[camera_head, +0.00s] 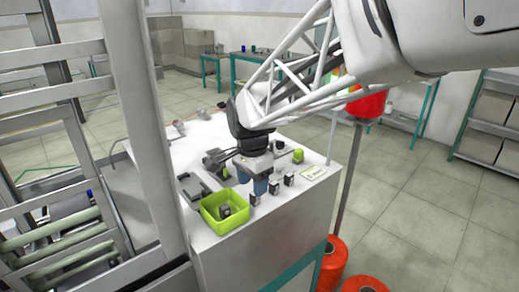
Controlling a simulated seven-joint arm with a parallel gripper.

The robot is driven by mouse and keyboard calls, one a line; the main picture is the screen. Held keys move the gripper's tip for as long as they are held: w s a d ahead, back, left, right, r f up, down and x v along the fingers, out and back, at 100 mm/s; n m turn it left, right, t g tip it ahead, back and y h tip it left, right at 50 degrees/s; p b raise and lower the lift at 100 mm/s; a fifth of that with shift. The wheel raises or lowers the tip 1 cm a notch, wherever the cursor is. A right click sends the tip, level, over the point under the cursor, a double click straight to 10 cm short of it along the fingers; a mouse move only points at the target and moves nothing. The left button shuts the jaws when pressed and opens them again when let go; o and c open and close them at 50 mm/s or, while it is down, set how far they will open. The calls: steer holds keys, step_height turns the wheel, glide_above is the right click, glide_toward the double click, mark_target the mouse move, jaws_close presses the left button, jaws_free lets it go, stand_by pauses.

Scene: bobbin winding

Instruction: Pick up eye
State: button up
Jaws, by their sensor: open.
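My gripper (260,186) points down over the front part of the white worktop, with its blue fingers low among small parts. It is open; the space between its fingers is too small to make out. Close by stand several small dark blocks with pale faces: one block (255,198) at the fingers' lower left, one (274,187) just right of them, one (289,179) further right. I cannot tell which small part is the eye. My gripper and wrist hide part of the worktop behind them.
A lime-green bin (214,228) with a dark piece inside stands left of the gripper. A black bracket (191,196) lies beyond it. A lime-green block (298,155), a dark part (279,146) and a label plate (313,173) lie to the right. A grey frame (144,120) rises at left.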

mark_target(252, 195)
steer(key=shift+f, duration=2.6)
jaws_close()
steer(key=shift+r, duration=0.1)
steer(key=shift+r, duration=4.9)
steer(key=shift+w+a, duration=0.1)
steer(key=shift+w, duration=0.05)
steer(key=w+a+f, duration=0.1)
steer(key=w+a, duration=0.1)
steer(key=w, duration=0.8)
steer(key=w+a+f, duration=0.1)
steer(key=w+a, duration=0.1)
steer(key=w, duration=0.8)
steer(key=shift+w+a, duration=0.25)
